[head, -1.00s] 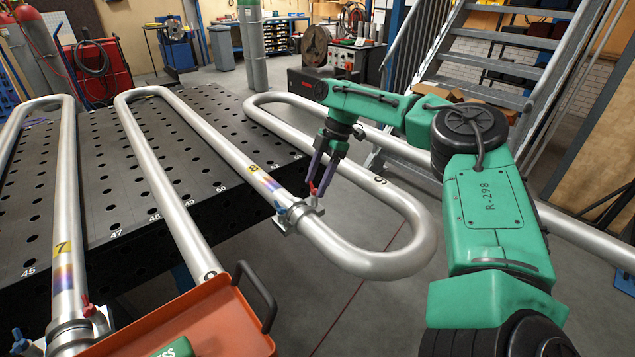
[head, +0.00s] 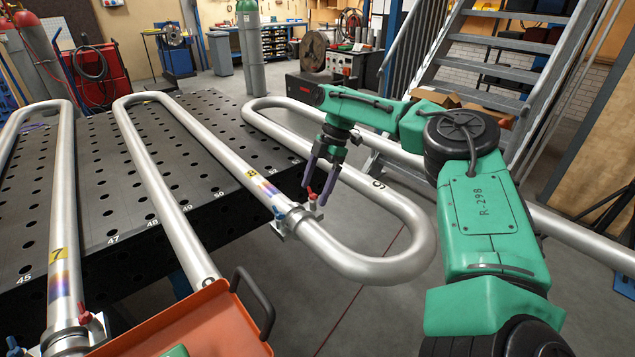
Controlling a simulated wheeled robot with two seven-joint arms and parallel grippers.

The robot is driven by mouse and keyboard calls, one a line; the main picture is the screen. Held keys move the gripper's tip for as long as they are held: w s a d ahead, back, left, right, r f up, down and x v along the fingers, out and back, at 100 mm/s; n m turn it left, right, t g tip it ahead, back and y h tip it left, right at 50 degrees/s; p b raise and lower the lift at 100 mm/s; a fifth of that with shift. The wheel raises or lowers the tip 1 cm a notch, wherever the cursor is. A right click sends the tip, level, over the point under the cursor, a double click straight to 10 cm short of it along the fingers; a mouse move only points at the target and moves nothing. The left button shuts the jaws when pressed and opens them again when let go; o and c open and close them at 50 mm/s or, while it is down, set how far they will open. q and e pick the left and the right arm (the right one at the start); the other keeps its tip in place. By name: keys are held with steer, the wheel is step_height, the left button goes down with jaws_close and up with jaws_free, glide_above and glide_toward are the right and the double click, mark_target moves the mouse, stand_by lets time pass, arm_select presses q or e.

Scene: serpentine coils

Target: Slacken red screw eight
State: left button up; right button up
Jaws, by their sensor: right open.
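The tube with the yellow label 8 (head: 252,173) runs down to a clamp (head: 293,218) near the table's front corner. The clamp carries a red screw (head: 312,194) and a blue screw (head: 280,211). My right gripper (head: 315,193) points down over the clamp. Its purple fingers are open, one on either side of the red screw's upper part. I cannot tell whether either finger touches the screw. My left gripper is not in view.
Tube 7 (head: 59,254) has its own clamp with a red screw (head: 84,314) at the lower left. An orange tray (head: 205,325) with a black handle fills the bottom. The bent tube end (head: 400,262) overhangs the floor past the table (head: 130,200).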

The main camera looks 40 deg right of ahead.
steer(key=p+v, duration=0.6)
steer(key=v, duration=0.8)
steer(key=shift+r, duration=0.25)
steer(key=shift+d, duration=0.15)
steer(key=shift+f, duration=0.1)
